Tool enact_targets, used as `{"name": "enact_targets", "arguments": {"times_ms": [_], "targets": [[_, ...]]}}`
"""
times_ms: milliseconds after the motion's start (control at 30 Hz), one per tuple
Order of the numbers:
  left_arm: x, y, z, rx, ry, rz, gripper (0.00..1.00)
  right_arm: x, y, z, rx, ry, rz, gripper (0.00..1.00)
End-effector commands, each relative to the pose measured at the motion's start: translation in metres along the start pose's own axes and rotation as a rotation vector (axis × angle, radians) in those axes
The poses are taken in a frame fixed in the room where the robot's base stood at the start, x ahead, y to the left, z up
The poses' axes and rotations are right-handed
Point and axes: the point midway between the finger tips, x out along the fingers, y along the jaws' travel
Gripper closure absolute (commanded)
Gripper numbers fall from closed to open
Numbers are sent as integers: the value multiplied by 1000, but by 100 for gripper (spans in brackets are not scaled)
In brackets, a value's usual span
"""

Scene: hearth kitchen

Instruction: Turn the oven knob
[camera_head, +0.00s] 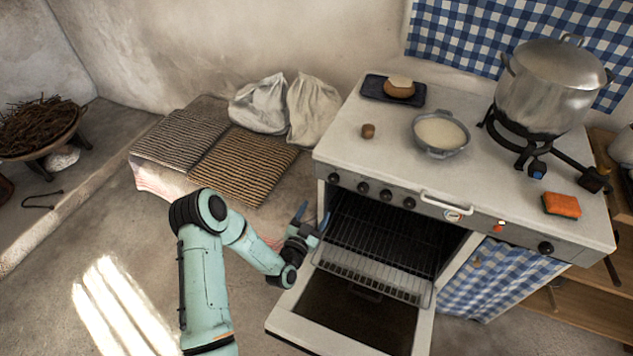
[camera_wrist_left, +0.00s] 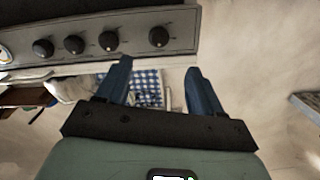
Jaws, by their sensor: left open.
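The white stove's front panel carries several black knobs: a left-end knob (camera_head: 334,178), three more to its right (camera_head: 385,195), and one at the far right (camera_head: 546,248). I cannot tell which is the oven knob. My left gripper (camera_head: 312,218) is open and empty, in front of the stove's left side, below the left-end knob and apart from it. In the left wrist view, my blue fingers (camera_wrist_left: 158,68) are spread, with one knob (camera_wrist_left: 158,37) past the gap between them and more knobs (camera_wrist_left: 74,44) to the left. My right gripper is not in view.
The oven door (camera_head: 350,315) hangs open below the panel, with a rack (camera_head: 385,240) inside. A towel bar (camera_head: 445,203) sticks out from the panel. A bowl (camera_head: 440,133), pot (camera_head: 550,85) and sponge (camera_head: 561,205) stand on top.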

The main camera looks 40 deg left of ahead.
Motion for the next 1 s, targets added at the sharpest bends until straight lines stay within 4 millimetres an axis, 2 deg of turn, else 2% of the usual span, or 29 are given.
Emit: {"name": "enact_targets", "arguments": {"times_ms": [400, 600, 800, 1000], "targets": [[82, 0, -1, 2, 2, -2, 33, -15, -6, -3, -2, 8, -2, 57], [112, 0, -1, 3, 1, -1, 33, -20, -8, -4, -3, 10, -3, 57], [125, 0, 0, 5, -1, 0, 33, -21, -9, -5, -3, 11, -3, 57], [126, 0, 1, 5, -2, 1, 33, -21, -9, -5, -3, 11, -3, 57]]}}
